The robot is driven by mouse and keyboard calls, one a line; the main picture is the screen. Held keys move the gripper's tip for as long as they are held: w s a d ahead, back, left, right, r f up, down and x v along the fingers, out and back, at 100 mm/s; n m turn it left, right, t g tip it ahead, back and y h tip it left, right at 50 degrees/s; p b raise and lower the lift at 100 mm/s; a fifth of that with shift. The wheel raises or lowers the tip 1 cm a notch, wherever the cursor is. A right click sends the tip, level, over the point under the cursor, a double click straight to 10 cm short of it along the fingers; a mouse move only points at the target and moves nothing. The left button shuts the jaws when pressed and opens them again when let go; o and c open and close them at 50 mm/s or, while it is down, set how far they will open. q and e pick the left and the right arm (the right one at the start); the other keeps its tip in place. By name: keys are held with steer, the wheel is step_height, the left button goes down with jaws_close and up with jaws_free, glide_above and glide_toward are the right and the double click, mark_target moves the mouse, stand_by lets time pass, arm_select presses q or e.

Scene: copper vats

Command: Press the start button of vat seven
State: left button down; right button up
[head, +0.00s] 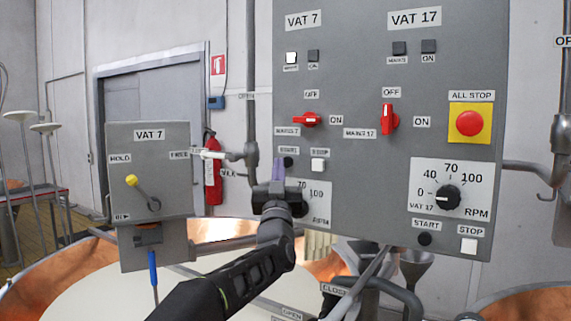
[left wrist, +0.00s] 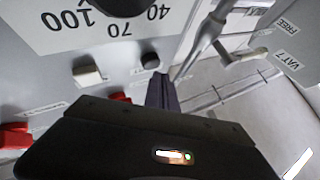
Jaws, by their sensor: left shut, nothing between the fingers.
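The grey control panel (head: 350,140) has a VAT 7 column on its left side. The black start button of vat seven (head: 288,162) sits under a START label, left of the white stop button (head: 317,165). My left gripper (head: 279,170) is shut and empty, its fingertips just beside the start button. In the left wrist view, the fingertips (left wrist: 161,88) are close to the dark start button (left wrist: 150,60); I cannot tell whether they touch it. The stop button (left wrist: 88,72) shows there too. My gripper partly hides the vat seven dial. My right gripper is not in view.
Above the buttons is the red vat seven switch (head: 307,120), its handle lying sideways. The white MAINS lamp (head: 291,58) looks lit; the ON lamp (head: 313,56) is dark. Vat 17's start button (head: 424,239) and the red all-stop button (head: 469,123) are further right. A lever box (head: 150,190) stands left.

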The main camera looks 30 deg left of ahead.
arm_select(q)
steer(key=shift+w, duration=0.25)
steer(key=shift+w, duration=0.45)
stand_by(0.7)
stand_by(0.4)
steer(key=shift+s+b, duration=0.85)
